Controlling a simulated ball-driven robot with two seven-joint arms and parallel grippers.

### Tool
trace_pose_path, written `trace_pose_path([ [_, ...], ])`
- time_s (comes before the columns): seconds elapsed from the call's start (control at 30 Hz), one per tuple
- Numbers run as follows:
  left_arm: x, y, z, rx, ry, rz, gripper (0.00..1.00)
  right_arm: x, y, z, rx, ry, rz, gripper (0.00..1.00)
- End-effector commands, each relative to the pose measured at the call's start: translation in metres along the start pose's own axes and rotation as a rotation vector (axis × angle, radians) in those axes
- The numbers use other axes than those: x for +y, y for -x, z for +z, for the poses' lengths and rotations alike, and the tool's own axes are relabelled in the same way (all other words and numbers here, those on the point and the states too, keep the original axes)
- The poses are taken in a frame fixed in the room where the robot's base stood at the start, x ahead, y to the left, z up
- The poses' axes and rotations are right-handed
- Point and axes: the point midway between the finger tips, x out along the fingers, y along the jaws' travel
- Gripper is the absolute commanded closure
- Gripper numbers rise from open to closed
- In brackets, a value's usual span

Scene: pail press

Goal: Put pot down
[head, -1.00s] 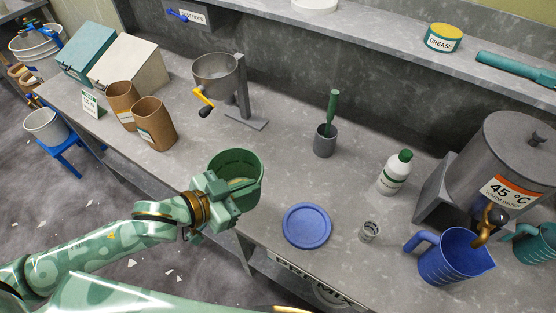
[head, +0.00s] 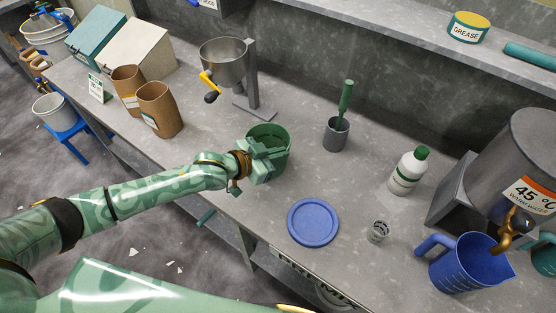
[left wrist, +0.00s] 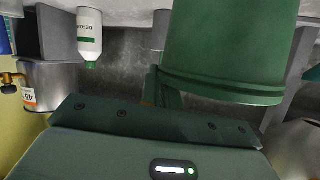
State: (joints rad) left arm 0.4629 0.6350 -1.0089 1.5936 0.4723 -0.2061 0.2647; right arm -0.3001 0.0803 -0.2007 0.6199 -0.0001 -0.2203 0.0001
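The green pot (head: 276,136) is upright over the counter, left of the grey mortar with its pestle. My left gripper (head: 261,158) is at the pot's near side and looks shut on its wall. The gripper hides part of that side. In the left wrist view the pot (left wrist: 230,50) fills the upper right, with a dark green finger (left wrist: 168,92) against it. The fingertips' grip is mostly hidden. I cannot tell whether the pot's base touches the counter. My right gripper is not in view.
A hand-crank mill (head: 222,63) stands behind left of the pot, and two brown containers (head: 159,112) stand farther left. The mortar (head: 336,134), blue disc (head: 313,222), white bottle (head: 407,172) and blue jug (head: 470,264) are to the right. Clear counter (head: 308,175) lies right of the pot.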

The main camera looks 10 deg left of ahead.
Motion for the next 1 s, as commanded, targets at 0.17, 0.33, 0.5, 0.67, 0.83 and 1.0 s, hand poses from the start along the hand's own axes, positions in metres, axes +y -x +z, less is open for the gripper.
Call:
trace_pose_path([
  [0.17,0.003,-0.007,0.019,-0.002,0.001,0.002,1.0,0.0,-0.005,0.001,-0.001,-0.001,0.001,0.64],
  [0.33,0.003,-0.007,0.018,-0.001,0.0,0.001,1.0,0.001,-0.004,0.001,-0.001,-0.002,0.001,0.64],
  [0.5,0.003,-0.008,0.021,-0.002,0.001,0.001,0.94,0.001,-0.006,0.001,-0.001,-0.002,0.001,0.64],
  [0.67,0.003,-0.007,0.021,-0.002,0.001,0.001,0.75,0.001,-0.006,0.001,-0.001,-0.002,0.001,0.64],
  [0.83,0.003,-0.007,0.02,-0.001,0.001,0.001,0.75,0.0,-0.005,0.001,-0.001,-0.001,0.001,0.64],
  [1.0,0.002,0.007,0.019,-0.003,0.001,0.0,0.75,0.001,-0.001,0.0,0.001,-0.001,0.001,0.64],
])
